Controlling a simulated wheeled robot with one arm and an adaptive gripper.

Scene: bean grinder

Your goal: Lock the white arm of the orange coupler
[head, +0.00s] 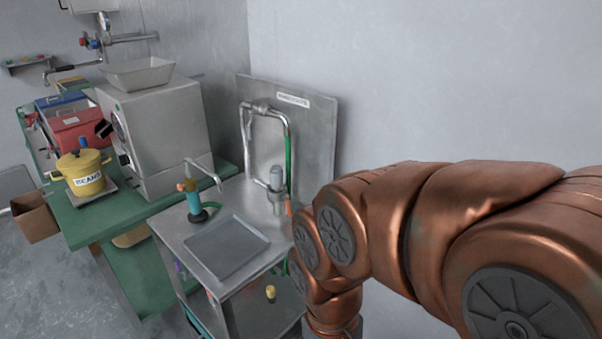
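Only a small orange piece (288,208) at the lower end of the green hose (288,158) shows by the steel stand on the sink cart. It is partly hidden by my arm, and I cannot tell whether it is the orange coupler. No white arm can be made out on it. A teal bottle (194,202) with an orange-brown top stands left of the basin; its fine parts are too small to tell. My copper-coloured arm reaches in from the right and bends down past the cart's right side. My gripper is below the picture edge and out of view.
The steel sink cart (258,262) has a sunken basin (227,248) and a tap (203,172). A steel backplate (315,140) stands behind it. Left, a green table (90,228) carries a grey machine (165,135), a yellow beans pot (85,178) and a red box (78,130).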

